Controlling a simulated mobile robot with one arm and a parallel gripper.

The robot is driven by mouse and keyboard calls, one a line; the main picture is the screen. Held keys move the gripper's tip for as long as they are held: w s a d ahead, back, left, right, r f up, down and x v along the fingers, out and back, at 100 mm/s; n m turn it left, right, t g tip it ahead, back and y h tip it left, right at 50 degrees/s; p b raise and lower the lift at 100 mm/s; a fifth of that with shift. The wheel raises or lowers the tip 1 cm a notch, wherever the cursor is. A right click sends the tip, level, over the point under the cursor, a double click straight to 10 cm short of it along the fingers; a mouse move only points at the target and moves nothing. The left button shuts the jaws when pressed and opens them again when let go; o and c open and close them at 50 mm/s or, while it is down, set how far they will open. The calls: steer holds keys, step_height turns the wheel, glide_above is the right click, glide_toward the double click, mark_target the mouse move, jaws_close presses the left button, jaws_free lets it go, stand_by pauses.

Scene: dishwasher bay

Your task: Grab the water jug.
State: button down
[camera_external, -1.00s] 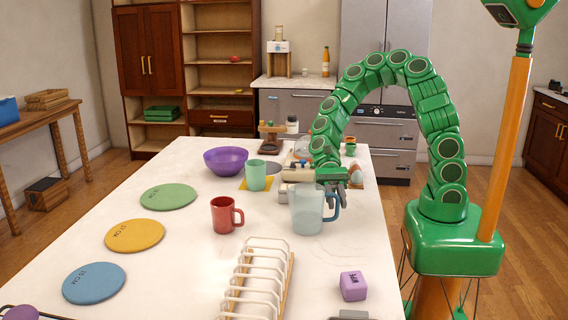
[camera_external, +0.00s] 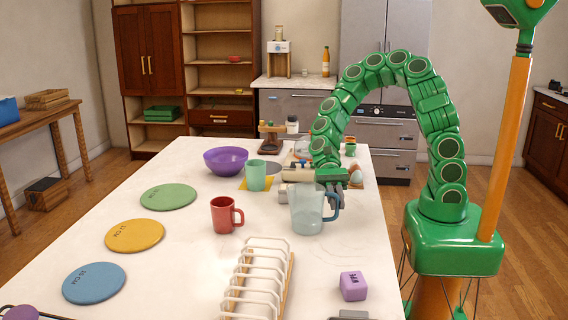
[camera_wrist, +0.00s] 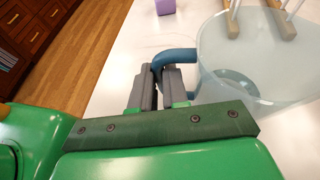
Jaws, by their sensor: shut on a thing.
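The water jug (camera_external: 306,211) is a clear, pale blue pitcher with a darker blue handle (camera_external: 333,205). It stands upright on the white table, near its right side. In the wrist view the jug (camera_wrist: 250,70) fills the upper right, with its handle (camera_wrist: 176,56) reaching left between the grey fingers. My gripper (camera_wrist: 159,84) is shut on that handle. In the outside view my gripper (camera_external: 333,190) is at the handle from above, and its fingertips are partly hidden.
A red mug (camera_external: 224,215) stands left of the jug. A white dish rack (camera_external: 262,280) and a purple cube (camera_external: 353,286) are in front. A green cup (camera_external: 255,175) and purple bowl (camera_external: 226,161) stand behind left. The table (camera_external: 180,240) is clear between the mug and the round mats.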

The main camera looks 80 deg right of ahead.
steer(key=shift+r, duration=0.2)
steer(key=s+d+r, duration=0.6)
steer(key=s+r, duration=0.6)
steer(key=shift+r, duration=0.15)
stand_by(1.4)
steer(key=shift+s+r, duration=0.1)
steer(key=shift+s, duration=0.1)
